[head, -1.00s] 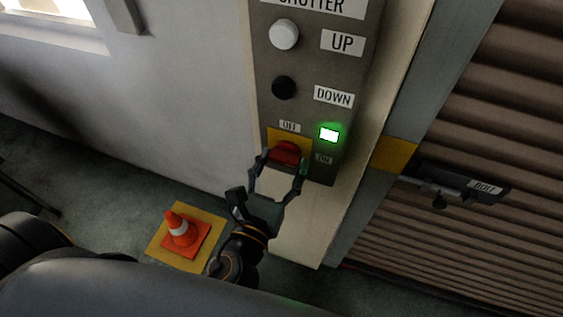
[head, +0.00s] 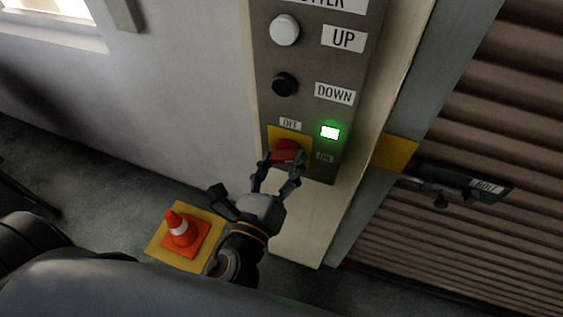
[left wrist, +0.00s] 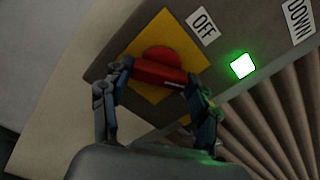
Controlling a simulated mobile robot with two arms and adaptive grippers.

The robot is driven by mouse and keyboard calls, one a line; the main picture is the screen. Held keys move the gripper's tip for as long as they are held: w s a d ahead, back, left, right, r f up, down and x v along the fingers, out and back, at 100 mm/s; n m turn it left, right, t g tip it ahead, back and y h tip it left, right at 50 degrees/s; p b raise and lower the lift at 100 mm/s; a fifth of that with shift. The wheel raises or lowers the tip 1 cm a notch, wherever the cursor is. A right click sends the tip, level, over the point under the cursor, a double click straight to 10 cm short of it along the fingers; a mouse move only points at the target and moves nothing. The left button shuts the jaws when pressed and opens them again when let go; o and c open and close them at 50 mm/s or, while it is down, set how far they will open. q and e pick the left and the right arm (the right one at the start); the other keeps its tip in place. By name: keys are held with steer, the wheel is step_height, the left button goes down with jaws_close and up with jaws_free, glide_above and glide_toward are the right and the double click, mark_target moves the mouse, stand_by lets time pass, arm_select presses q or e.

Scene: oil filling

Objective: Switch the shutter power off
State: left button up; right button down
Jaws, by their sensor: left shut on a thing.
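The shutter control panel (head: 310,60) is on the wall, with a red rotary knob (head: 287,149) on a yellow plate near its bottom, between the OFF and ON labels. The knob also shows in the left wrist view (left wrist: 158,68), its handle bar lying across between my fingers. The green lamp (head: 330,132) beside it is lit, and it glows in the left wrist view too (left wrist: 242,66). My left gripper (head: 279,164) is shut on the knob's handle, one finger at each end. My right gripper is not in view.
A white UP button (head: 285,30) and a black DOWN button (head: 285,84) sit above the knob. A bolt (head: 440,196) is on the brown shutter (head: 500,120) at right. An orange cone (head: 181,231) stands on the floor at lower left.

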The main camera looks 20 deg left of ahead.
arm_select(q)
steer(key=n+b, duration=0.1)
steer(key=n, duration=0.5)
steer(key=shift+n, duration=0.3)
steer(key=n, duration=0.5)
steer(key=shift+n, duration=0.4)
steer(key=o, duration=1.1)
steer(key=shift+o, duration=0.2)
